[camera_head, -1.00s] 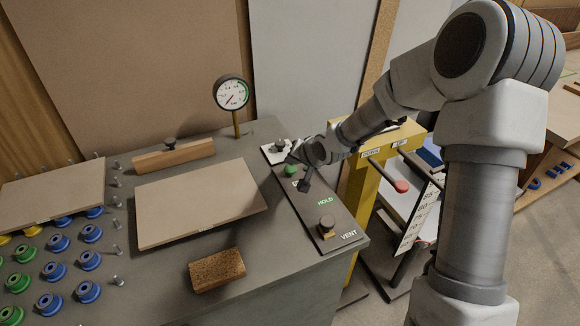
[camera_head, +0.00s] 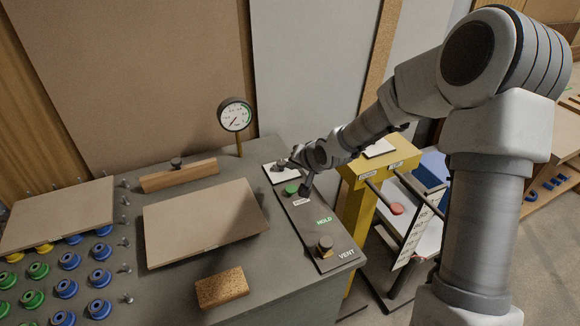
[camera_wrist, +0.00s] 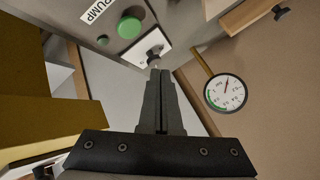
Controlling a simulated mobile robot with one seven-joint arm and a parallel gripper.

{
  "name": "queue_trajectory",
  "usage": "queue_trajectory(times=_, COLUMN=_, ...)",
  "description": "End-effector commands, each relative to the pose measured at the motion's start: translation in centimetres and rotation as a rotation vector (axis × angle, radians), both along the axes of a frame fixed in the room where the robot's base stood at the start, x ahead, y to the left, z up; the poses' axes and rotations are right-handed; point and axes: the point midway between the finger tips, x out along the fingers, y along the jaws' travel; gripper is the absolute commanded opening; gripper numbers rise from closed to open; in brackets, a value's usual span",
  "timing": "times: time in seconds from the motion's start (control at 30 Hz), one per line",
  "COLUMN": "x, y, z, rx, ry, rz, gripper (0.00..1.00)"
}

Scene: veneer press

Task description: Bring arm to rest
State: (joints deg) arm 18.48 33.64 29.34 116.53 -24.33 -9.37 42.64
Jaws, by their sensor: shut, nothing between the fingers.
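The green button also shows in the head view (camera_head: 291,189). My arm reaches in from the right.
A gauge (camera_head: 235,115) stands on a post behind the panel. The VENT knob (camera_head: 325,247) is at the panel's front. A yellow frame (camera_head: 362,212) stands right of the table. A flat board (camera_head: 200,220), a cork block (camera_head: 222,287) and several coloured knobs lie left.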

Motion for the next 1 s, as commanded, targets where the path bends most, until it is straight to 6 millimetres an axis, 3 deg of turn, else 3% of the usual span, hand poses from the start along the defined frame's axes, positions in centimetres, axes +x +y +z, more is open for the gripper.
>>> queue_trajectory(times=0.17, x=-0.1, y=-0.1, z=0.2, rx=-0.008, ry=-0.001, rz=0.001, gripper=0.0)
queue_trajectory(times=0.37, x=-1.6, y=-1.6, z=2.4, rx=-0.113, ry=0.003, rz=0.015, gripper=0.0)
queue_trajectory(times=0.67, x=-6.5, y=-5.7, z=8.1, rx=-0.347, ry=0.028, rz=0.029, gripper=0.0)
queue_trajectory(times=1.0, x=-14.0, y=-9.5, z=14.0, rx=-0.516, ry=0.076, rz=0.026, gripper=0.0)
